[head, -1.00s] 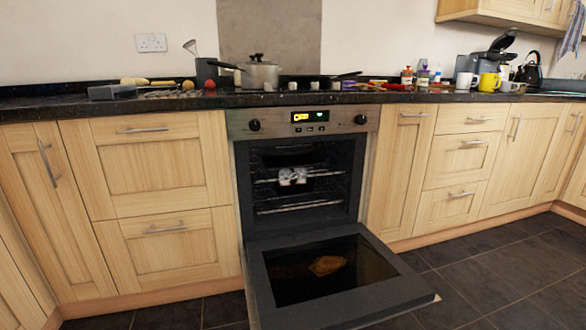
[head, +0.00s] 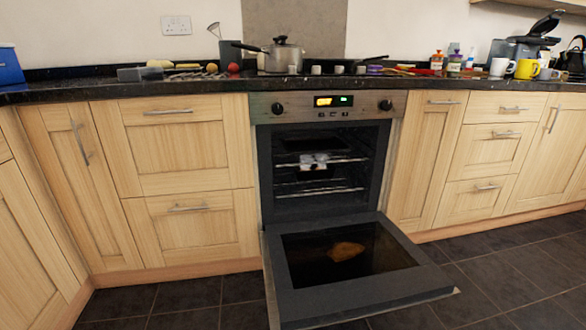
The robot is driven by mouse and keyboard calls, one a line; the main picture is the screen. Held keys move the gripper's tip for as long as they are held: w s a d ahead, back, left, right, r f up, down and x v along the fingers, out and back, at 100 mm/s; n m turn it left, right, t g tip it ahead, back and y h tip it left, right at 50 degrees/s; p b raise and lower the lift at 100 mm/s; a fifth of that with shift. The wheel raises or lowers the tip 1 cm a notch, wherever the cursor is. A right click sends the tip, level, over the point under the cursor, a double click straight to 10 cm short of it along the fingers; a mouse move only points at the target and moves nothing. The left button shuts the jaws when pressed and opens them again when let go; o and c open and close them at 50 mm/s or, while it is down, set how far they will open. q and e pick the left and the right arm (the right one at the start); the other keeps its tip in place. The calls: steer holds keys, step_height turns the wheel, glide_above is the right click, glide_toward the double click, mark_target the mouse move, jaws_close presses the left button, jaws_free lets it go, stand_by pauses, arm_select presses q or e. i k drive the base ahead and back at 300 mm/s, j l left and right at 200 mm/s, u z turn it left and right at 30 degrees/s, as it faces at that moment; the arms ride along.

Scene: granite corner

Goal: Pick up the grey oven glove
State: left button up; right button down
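I cannot pick out a grey oven glove for certain. A small grey-and-white thing (head: 313,162) sits on a rack inside the open oven (head: 320,190); it is too small to identify. A brownish patch (head: 347,251) shows on the glass of the lowered oven door (head: 300,275); I cannot tell whether it is an object or a reflection. A flat dark grey thing (head: 140,74) lies on the counter left of the hob, also unclear. Neither of my grippers is in view.
The black counter (head: 60,93) holds a steel pot (head: 283,54), a red round thing (head: 234,68), bottles (head: 454,63), a white mug (head: 500,67), a yellow mug (head: 527,69) and a blue box (head: 9,66). The lowered door juts over the dark tiled floor (head: 505,262), which is clear to the right.

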mark_target(134, 74)
steer(key=i+j+u, duration=0.15)
steer(key=u, duration=0.3)
steer(key=i+j+u, duration=0.1)
steer(key=u, duration=0.35)
steer(key=i, duration=0.05)
